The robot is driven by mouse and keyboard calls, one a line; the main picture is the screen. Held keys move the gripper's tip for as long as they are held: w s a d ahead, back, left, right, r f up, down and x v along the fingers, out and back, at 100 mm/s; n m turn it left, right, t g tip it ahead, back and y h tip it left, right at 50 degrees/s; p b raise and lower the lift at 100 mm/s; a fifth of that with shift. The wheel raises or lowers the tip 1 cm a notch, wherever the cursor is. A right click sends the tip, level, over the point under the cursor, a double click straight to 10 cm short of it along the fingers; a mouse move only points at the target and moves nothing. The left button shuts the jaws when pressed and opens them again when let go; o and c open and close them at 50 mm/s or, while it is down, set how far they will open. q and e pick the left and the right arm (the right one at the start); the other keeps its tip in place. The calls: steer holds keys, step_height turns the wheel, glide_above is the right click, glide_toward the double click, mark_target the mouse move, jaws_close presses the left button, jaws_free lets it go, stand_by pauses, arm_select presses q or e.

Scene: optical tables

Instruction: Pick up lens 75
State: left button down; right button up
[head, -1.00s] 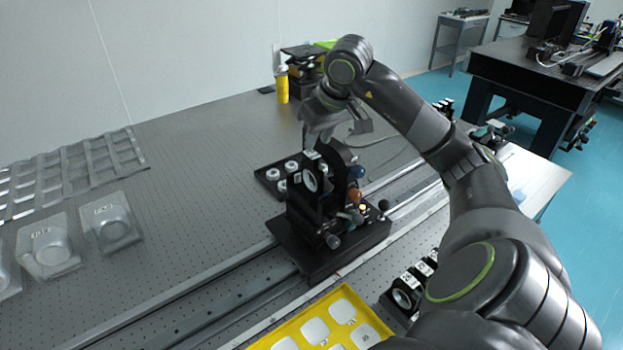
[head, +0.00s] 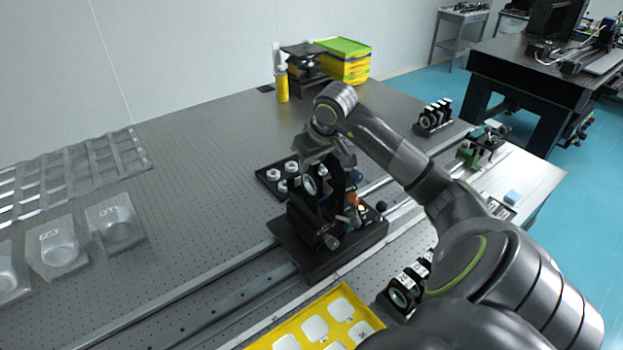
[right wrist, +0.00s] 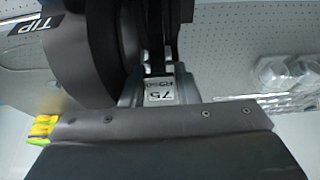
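Lens 75 shows in the right wrist view by its white label (right wrist: 160,90) reading "75", with a smaller second line. In the head view a round lens face in a black holder (head: 309,184), apparently this lens, stands upright on the black stage on the rail. My right gripper (head: 328,160) is right above the holder and covers its top. In the right wrist view, grey finger parts (right wrist: 160,76) lie around the label. I cannot tell whether they touch or grip the holder. My left gripper is not in view.
The stage (head: 330,255) with knobs sits on a long rail. A dark tray (head: 268,180) with several white-ringed parts is behind it. A yellow tray (head: 268,343) and several labelled lens holders (head: 402,290) are in front. Clear cases (head: 115,225) lie left.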

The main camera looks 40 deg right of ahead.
jaws_close()
steer(key=shift+r, duration=0.1)
